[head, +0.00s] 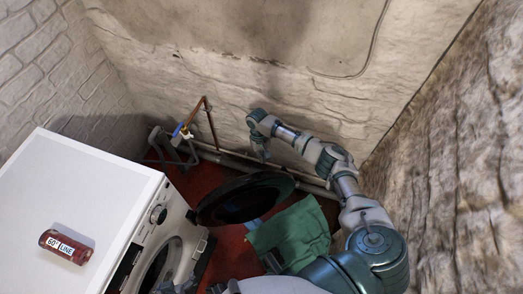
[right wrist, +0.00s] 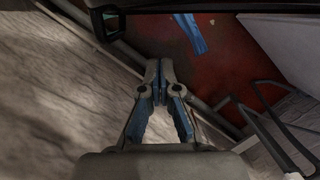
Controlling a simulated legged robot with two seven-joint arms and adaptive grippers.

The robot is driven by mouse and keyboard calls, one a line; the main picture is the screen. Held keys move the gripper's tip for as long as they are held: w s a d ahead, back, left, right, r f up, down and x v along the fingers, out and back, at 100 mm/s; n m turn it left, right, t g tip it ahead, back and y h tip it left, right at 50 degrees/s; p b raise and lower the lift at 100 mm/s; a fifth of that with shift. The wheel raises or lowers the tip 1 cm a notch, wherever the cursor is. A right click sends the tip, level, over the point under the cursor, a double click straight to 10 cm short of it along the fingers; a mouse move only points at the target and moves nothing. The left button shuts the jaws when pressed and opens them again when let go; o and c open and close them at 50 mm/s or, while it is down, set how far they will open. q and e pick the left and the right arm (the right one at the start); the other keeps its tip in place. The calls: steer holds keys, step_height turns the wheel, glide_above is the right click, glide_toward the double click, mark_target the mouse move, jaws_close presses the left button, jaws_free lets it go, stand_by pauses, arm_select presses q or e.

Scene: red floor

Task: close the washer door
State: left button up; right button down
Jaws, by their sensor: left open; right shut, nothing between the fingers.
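The white washer (head: 85,190) stands at the left in the head view. Its round dark door (head: 243,198) is swung wide open, away from the front opening (head: 160,265). My right arm reaches past the door, and its gripper (head: 262,153) is beyond the door, near the back wall. In the right wrist view the right gripper (right wrist: 157,72) is shut and empty. A dark rim at the top of that view looks like the door's edge (right wrist: 150,10), apart from the fingers. My left gripper (head: 180,287) is low at the bottom edge, near the washer front, partly cut off.
A red bottle (head: 66,246) lies on the washer top. A green cloth-like thing (head: 290,235) sits right of the door. Pipes (head: 185,142) with a blue valve stand behind the washer. Walls close in at the back and right. The red floor (head: 230,245) shows between.

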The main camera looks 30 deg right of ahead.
arm_select(q)
steer(key=shift+s+d+p, duration=0.1)
steer(key=shift+d+p, duration=0.05)
steer(key=shift+p, duration=0.15)
arm_select(e)
steer(key=shift+s+a+f, duration=0.1)
steer(key=shift+s+f, duration=0.3)
steer(key=shift+s, duration=0.4)
steer(key=shift+s+f, duration=0.4)
steer(key=shift+s, duration=0.35)
steer(key=shift+s+a+f, duration=0.1)
steer(key=shift+s+f, duration=0.3)
steer(key=shift+s, duration=0.4)
